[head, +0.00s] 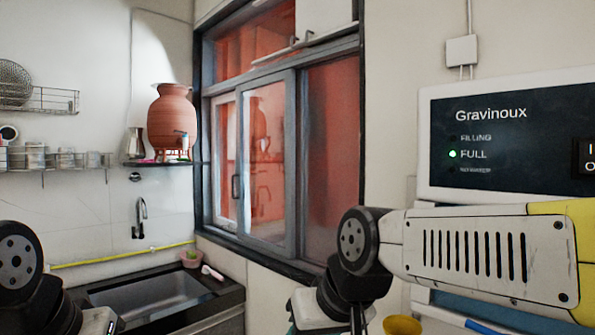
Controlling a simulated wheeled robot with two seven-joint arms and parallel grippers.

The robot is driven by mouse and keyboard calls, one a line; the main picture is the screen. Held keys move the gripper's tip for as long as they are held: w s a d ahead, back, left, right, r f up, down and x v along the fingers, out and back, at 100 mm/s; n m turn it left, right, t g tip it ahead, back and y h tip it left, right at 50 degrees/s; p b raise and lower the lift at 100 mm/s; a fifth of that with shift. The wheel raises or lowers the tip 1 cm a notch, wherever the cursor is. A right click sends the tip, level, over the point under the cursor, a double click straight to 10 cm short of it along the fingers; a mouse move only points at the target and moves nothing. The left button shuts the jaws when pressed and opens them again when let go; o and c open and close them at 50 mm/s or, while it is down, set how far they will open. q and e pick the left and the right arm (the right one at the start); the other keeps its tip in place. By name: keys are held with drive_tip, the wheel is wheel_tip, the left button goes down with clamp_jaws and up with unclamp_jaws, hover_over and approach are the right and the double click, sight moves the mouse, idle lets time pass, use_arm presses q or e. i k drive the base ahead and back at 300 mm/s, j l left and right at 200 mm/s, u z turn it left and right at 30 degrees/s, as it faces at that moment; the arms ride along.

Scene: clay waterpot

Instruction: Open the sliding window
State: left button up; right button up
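The sliding window (291,150) is set in the wall at the middle of the head view, in a dark grey frame. Its grey-framed sash (292,219) stands in the middle of the lower opening, with a paler-framed section to its left and a broad reddish section to its right. A small dark handle (236,187) sits on the left side of the sash. I cannot tell whether the right section is glazed or open. My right arm crosses the lower right, in front of the wall below the window. My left arm shows at the lower left corner. Neither gripper's fingers are visible.
A sink (155,298) with a dark counter lies below and left of the window. A clay pot (172,122) stands on a small shelf beside it. A wall device reading "FULL" (505,135) is at the right. A yellow bowl (402,326) is at the bottom edge.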

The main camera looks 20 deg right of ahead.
sight(248, 228)
drive_tip(key=z, duration=0.3)
drive_tip(key=j, duration=0.85)
drive_tip(key=i+j+z, duration=0.1)
drive_tip(key=i+j, duration=0.65)
drive_tip(key=j, duration=0.15)
